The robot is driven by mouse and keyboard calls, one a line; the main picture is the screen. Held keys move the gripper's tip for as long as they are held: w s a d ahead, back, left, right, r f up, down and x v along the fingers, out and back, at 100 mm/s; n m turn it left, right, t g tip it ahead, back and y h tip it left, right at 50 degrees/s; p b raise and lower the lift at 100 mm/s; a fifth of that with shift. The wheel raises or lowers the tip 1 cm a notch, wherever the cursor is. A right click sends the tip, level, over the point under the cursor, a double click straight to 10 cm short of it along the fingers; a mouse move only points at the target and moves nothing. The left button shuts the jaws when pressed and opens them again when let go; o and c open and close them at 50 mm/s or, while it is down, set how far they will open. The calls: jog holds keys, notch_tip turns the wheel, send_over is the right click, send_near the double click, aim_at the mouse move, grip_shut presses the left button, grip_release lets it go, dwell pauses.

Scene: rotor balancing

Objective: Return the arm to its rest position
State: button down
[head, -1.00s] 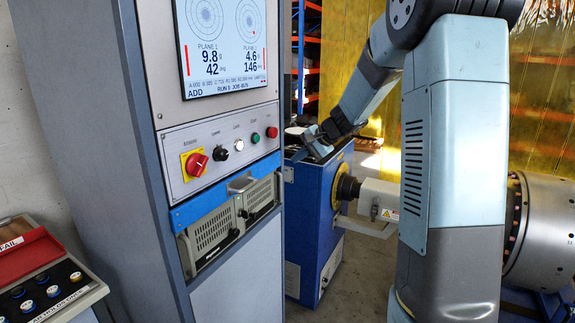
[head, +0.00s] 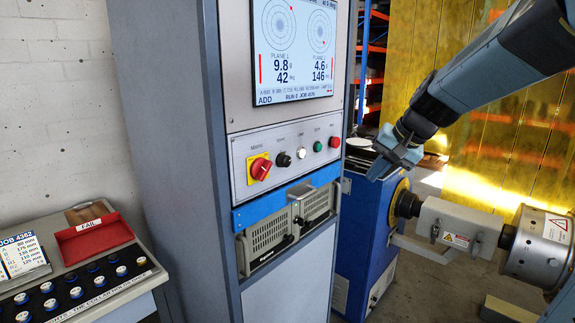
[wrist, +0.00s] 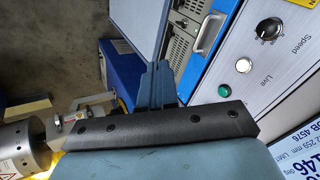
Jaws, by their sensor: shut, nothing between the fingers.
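My gripper (head: 392,163) is at the end of my arm, which reaches in from the upper right of the head view. It is shut and empty, in the air right of the control cabinet and above the blue drive housing (head: 361,232). In the wrist view my gripper's fingers (wrist: 158,82) are together, with nothing between them. The cabinet's switch panel (head: 287,154) is left of my gripper, with a gap between them in the head view.
The control cabinet (head: 177,130) carries a lit screen (head: 293,75). A grey spindle and rotor (head: 540,245) are at lower right. A bench with a red FAIL tray (head: 95,238) and several capped weights stands at lower left. Yellow curtain (head: 480,140) hangs behind.

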jog(key=s+d+n+h, duration=0.1)
jog(key=s+n+h, duration=0.1)
jog(key=s, duration=0.7)
jog(key=s+d+f+n+h, duration=0.1)
jog(key=s+d+n+h, duration=0.1)
jog(key=s, duration=0.8)
jog(key=shift+s+f+t, duration=0.15)
jog(key=shift+s+t, duration=0.05)
jog(key=shift+t, duration=0.1)
